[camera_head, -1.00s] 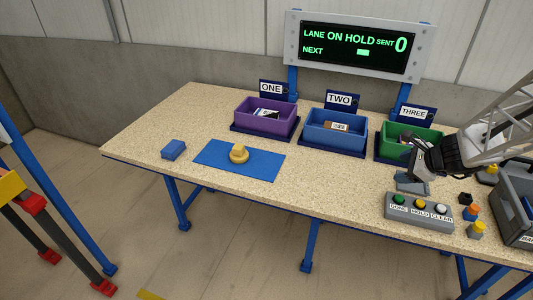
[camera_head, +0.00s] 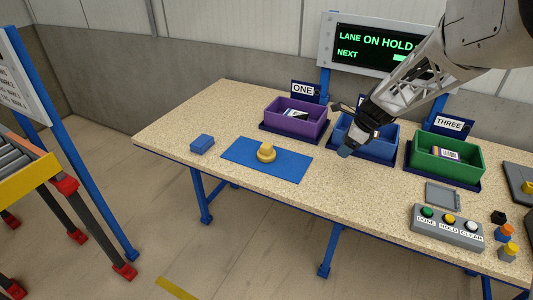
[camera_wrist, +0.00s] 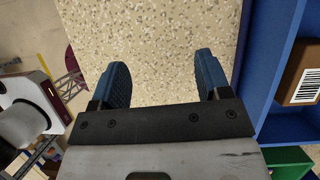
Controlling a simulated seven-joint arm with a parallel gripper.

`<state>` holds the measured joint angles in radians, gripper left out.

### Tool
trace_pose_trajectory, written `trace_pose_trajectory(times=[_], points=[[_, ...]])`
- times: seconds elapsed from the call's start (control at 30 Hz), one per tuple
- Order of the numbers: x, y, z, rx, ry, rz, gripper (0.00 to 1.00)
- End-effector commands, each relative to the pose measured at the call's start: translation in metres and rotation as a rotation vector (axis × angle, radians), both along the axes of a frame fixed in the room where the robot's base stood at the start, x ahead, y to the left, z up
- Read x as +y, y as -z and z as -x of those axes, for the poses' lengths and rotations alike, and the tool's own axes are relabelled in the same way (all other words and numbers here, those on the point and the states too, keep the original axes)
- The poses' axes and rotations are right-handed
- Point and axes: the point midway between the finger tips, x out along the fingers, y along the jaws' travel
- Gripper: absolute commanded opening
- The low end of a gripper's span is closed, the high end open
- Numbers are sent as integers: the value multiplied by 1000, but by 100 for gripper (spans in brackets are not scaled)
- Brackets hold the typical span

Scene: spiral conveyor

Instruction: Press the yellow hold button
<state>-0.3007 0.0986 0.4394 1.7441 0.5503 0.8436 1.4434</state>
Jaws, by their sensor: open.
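The yellow hold button (camera_head: 449,219) is the middle one of three on a grey button box (camera_head: 447,230) at the front right of the table. The button box is not in the wrist view.
A screen (camera_head: 376,48) reads LANE ON HOLD, partly hidden by my arm. Purple (camera_head: 295,118), blue (camera_head: 366,143) and green (camera_head: 446,158) bins line the back. A yellow knobbed piece (camera_head: 266,153) sits on a blue mat (camera_head: 240,155). Bare tabletop lies between mat and button box.

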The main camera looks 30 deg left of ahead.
Motion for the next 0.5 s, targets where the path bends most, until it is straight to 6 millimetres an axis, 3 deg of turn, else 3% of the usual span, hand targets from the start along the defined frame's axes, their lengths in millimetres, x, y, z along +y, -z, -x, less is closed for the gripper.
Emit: trace_pose_trajectory(times=[0.03,0.5], points=[[17,0,0,9,-9,20,70],[154,3,12,48,-2,235,70]])
